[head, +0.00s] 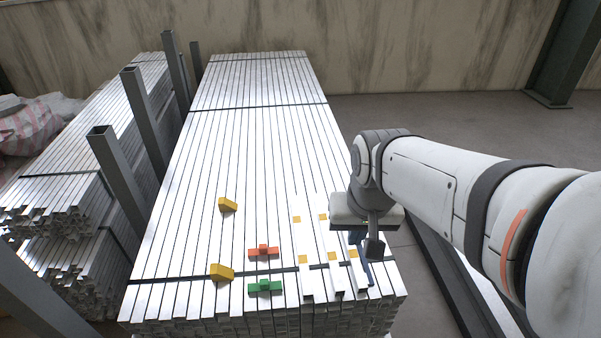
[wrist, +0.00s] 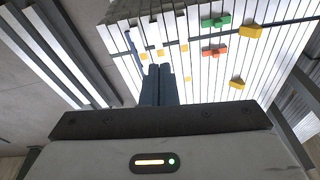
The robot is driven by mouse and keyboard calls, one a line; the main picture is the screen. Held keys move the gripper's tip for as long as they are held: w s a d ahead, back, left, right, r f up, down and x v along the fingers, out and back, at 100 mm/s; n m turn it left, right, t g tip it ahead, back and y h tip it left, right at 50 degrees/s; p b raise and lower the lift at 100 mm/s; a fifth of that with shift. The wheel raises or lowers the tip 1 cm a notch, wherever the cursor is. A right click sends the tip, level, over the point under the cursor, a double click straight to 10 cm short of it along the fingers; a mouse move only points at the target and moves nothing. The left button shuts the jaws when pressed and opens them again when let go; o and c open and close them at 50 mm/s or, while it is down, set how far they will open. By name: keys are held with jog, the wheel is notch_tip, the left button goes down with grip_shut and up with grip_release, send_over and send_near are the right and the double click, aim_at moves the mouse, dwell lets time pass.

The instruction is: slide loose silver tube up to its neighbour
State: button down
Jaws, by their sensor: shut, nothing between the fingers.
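Three short silver tubes with orange square marks lie on top of the big tube stack (head: 200,200), near its front right corner. They are a left tube (head: 305,278), a middle tube (head: 334,275) and a right tube (head: 357,276). The gap between left and middle looks wider than that between middle and right. I cannot tell which is the loose one. My gripper (head: 357,238) is shut and empty by the right tube, whose far part it hides. In the wrist view, its blue fingers (wrist: 159,70) point toward the tubes; contact is unclear.
Two yellow blocks (head: 227,205) (head: 221,272), a red block (head: 263,251) and a green block (head: 264,287) sit left of the tubes. A narrow blue thing (wrist: 132,40) lies at the stack edge. Grey posts (head: 118,168) stand between this stack and another at left.

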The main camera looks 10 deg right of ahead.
jog(key=w+f+m+g+b, duration=0.1)
jog(key=w+f+m+b, duration=1.05)
jog(key=w, duration=0.65)
jog(key=m+g+b, duration=0.1)
jog(key=m+b, duration=0.4)
jog(key=b, duration=0.1)
send_near(319, 242)
notch_tip(319, 242, down, 6)
jog(key=shift+w+a+f+b, duration=0.15)
jog(key=shift+f+b, duration=0.1)
jog(key=shift+b, duration=0.9)
jog(key=d+p, duration=0.2)
jog(key=d, duration=0.2)
jog(key=shift+d+r, duration=0.15)
jog(key=shift+d, duration=0.15)
jog(key=shift+d, duration=0.1)
